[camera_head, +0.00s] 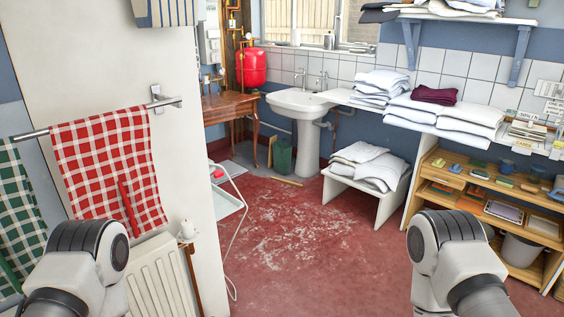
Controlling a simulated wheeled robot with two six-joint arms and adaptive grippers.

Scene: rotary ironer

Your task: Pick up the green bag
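A small dark green object (281,154), which may be the green bag, stands on the floor beside the sink pedestal, against the far wall. It is small at this distance, so I cannot tell for sure whether it is a bag or a bin. My left and right arm links show at the bottom left and bottom right. Neither gripper is in view, and both arm links are far from the green object.
Open red floor (300,235) lies in the middle. A white sink (299,103) stands behind, with a wooden table (226,107) left of it. A white bench (349,198) bears linen. Wooden shelves (412,200) stand right; a white wire rack (228,205) stands left beside the wall.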

